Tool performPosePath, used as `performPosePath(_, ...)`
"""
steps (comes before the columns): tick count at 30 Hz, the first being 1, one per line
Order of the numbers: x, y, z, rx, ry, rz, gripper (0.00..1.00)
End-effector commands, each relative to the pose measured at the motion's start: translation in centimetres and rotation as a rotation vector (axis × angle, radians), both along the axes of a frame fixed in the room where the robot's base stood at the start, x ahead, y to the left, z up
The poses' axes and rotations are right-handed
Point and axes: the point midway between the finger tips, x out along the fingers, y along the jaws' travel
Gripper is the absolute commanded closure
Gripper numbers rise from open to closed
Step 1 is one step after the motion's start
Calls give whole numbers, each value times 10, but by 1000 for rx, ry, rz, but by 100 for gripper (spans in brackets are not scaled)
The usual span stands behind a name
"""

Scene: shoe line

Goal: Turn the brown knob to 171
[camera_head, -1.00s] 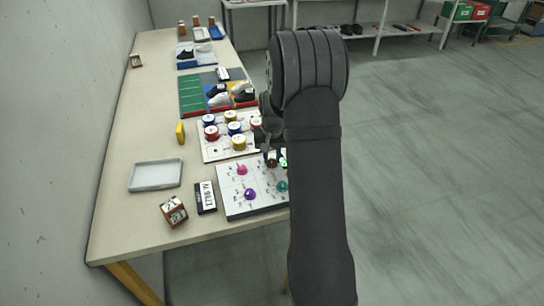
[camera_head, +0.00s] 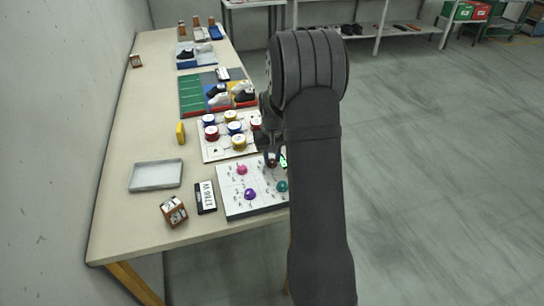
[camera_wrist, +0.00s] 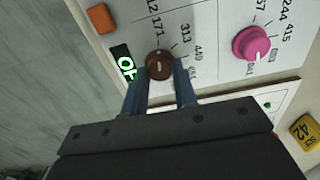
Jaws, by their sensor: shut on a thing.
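The round brown knob (camera_wrist: 159,65) sits on the white panel (camera_wrist: 210,50) in the wrist view, with a short light mark on its top. Printed numbers 171, 313 and 440 stand around its far side. Which number the mark points to, I cannot tell for sure. My gripper (camera_wrist: 160,75) is shut on the brown knob, with one blue finger on each side.
A pink knob (camera_wrist: 251,43) stands beside the brown one. A green-lit display (camera_wrist: 125,64) and an orange block (camera_wrist: 101,18) lie on the other side. The head view shows a purple knob (camera_head: 249,194), a teal knob (camera_head: 282,186) and an empty grey tray (camera_head: 155,176).

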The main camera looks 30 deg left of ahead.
Motion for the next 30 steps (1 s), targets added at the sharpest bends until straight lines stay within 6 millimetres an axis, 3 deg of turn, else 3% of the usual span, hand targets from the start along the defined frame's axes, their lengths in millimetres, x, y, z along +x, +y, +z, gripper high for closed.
performPosePath(1,1,0,1,2,-2,0,68)
performPosePath(3,0,0,1,1,-1,0,55)
performPosePath(4,0,0,1,1,-1,0,52)
performPosePath(16,1,0,10,2,-2,-1,52)
performPosePath(20,1,1,33,3,-5,-1,52)
performPosePath(30,1,1,117,3,-5,-1,52)
